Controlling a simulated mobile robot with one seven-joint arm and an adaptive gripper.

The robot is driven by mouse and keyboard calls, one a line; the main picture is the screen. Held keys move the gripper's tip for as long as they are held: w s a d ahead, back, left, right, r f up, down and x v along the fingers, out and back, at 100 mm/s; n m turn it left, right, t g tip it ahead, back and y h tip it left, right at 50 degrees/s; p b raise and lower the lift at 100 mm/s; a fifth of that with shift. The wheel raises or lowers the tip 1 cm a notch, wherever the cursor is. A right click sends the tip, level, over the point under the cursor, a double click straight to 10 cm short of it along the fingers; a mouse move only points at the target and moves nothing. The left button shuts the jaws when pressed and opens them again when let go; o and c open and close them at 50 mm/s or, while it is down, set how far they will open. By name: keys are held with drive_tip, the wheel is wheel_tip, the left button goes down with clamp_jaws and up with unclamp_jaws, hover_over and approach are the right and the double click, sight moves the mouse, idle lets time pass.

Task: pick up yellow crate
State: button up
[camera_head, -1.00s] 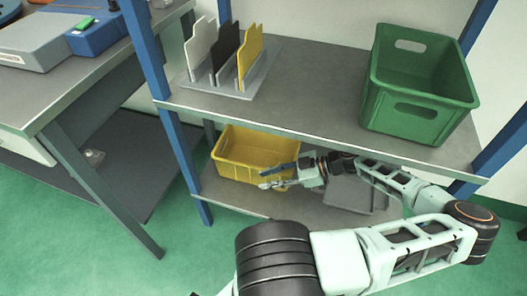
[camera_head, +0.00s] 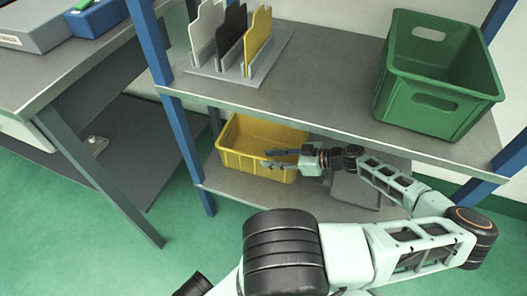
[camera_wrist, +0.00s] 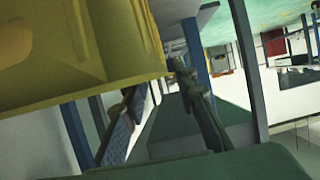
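The yellow crate (camera_head: 240,165) sits on the lower shelf (camera_head: 235,192) of the rack, towards its left end. In the wrist view the crate (camera_wrist: 70,45) fills the upper left, close to the camera. My gripper (camera_head: 269,159) is at the right part of the crate, its fingers pointing left across the crate's front side. The fingers are apart, and I see nothing held between them. Whether either finger touches the crate I cannot tell. Part of the crate's right side is hidden behind my gripper.
The upper shelf (camera_head: 330,85) is close above my arm. It carries a green crate (camera_head: 435,105) and a holder (camera_head: 262,62) with white, black and yellow plates. A grey item (camera_head: 350,190) lies behind my arm on the lower shelf. Blue posts (camera_head: 182,135) frame the rack; a workbench (camera_head: 95,65) stands left.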

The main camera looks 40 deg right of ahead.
sight(264, 158)
drive_tip(key=x, duration=0.3)
drive_tip(key=shift+f+b, duration=0.2)
drive_tip(key=shift+b, duration=0.1)
clamp_jaws()
drive_tip(key=shift+r, duration=0.1)
